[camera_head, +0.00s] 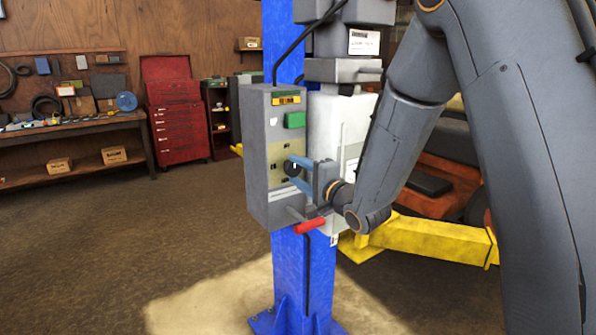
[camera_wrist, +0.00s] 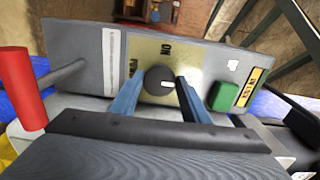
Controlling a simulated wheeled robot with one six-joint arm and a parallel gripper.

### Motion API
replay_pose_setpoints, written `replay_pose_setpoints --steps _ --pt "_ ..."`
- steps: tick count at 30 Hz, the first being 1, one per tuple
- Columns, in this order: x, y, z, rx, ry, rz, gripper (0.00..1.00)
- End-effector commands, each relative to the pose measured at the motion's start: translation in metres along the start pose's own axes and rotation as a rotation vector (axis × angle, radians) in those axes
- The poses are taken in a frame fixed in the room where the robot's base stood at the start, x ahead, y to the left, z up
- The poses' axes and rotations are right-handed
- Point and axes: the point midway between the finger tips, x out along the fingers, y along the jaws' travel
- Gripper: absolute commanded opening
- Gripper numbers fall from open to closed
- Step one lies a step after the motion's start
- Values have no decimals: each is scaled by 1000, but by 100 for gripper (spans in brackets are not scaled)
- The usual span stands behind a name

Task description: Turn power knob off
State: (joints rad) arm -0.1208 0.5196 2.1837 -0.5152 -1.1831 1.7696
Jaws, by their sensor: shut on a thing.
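The power knob (camera_head: 291,168) is a round black dial on the yellowish panel of a grey control box (camera_head: 258,190). It also shows in the wrist view (camera_wrist: 158,80), with a white mark pointing right there. The label "ON" (camera_wrist: 166,48) is above the knob in that view, and another label, seemingly "POWER", is to its left. My gripper (camera_head: 292,172) has its two blue fingers on either side of the knob, shut on it. In the wrist view my gripper (camera_wrist: 160,88) has one fingertip at each side of the knob.
A green button (camera_head: 295,120) is above the knob on the box. A red-handled lever (camera_head: 310,225) sticks out below my gripper. The box is on a blue post (camera_head: 290,270). A yellow lift arm (camera_head: 430,238) and an orange mower (camera_head: 440,190) are behind, at right.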

Motion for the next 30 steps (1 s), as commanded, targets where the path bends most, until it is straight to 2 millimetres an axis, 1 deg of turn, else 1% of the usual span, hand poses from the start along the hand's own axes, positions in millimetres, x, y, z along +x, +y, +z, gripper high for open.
replay_pose_setpoints --steps 17,18,20,21,30 --pt "0 -1 -1 28 3 -3 20" --pt "0 -1 -1 28 2 -3 49" --pt "0 -1 -1 28 2 -2 59" --pt "0 -1 -1 27 2 -2 60" --pt "-2 0 -1 27 1 -1 60"
